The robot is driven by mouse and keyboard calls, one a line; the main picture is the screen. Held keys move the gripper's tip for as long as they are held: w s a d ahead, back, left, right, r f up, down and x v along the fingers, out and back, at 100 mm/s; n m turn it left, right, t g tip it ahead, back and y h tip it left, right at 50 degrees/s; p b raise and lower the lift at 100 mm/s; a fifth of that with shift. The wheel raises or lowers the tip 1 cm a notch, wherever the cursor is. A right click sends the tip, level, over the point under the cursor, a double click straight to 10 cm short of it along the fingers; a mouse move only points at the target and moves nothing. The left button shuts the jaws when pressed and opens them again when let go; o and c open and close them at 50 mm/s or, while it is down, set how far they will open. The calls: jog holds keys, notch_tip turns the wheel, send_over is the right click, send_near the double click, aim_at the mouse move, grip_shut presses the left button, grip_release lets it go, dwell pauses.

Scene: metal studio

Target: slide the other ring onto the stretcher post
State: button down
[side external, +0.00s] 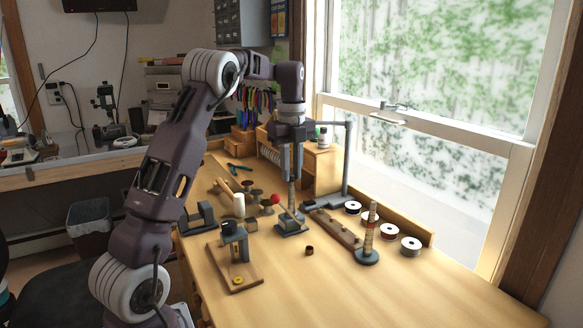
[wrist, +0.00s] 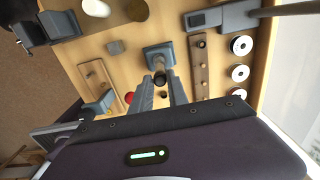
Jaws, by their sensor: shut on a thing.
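My gripper (wrist: 160,84) points down above a grey post (side external: 291,196) on a square base (side external: 291,225). In the wrist view its fingers are shut on a small dark ring (wrist: 159,77), in line with the top of the post. The base also shows in the wrist view (wrist: 153,54). I cannot tell whether the ring is around the post top or just above it; in the side view the fingers hide it. Another small brown ring (side external: 309,250) lies loose on the bench in front of the post.
A red ball (side external: 275,199) is just left of the square-based post. A wooden stand (side external: 236,276) is front left. The front right bench is clear.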

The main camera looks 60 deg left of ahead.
jog(key=c, duration=1.2)
grip_release()
notch_tip(320, 180, up, 7)
jog(key=shift+f, duration=0.2)
jog(key=shift+r, duration=0.3)
jog(key=shift+d, duration=0.1)
